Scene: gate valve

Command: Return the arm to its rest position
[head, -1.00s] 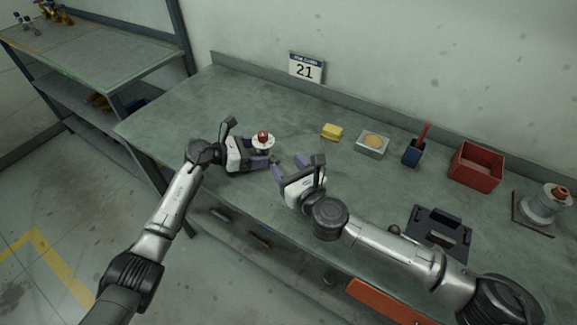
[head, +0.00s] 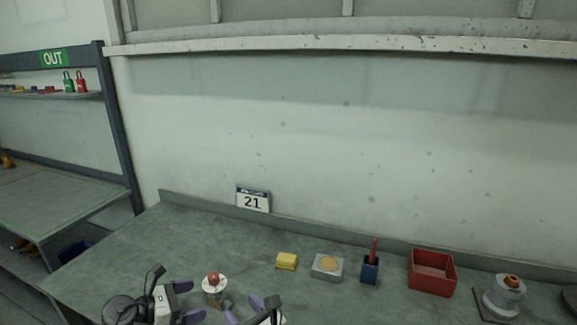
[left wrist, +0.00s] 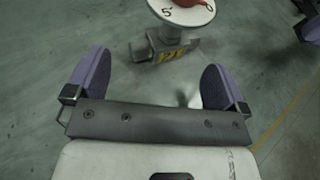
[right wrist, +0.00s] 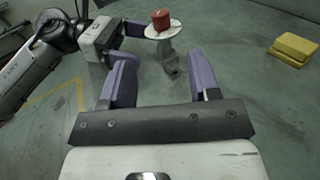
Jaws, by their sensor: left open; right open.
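The gate valve (head: 214,284) stands upright on the green bench, with a white dial and a red knob on top. In the left wrist view its numbered dial (left wrist: 182,12) and metal body lie beyond my fingertips. My left gripper (head: 190,301) is open and empty, just left of the valve; its spread fingers (left wrist: 156,66) show nothing between them. My right gripper (head: 243,309) is open at the picture's bottom edge, right of the valve. In the right wrist view the valve (right wrist: 163,30) stands beyond its open fingers (right wrist: 159,62). Most of both arms is out of the head view.
Along the back of the bench are a yellow block (head: 287,261), a grey box with a tan disc (head: 327,267), a blue holder (head: 370,270), a red bin (head: 432,272) and a grey flanged part (head: 503,297). A calendar (head: 253,199) stands behind. Shelving (head: 70,205) is at left.

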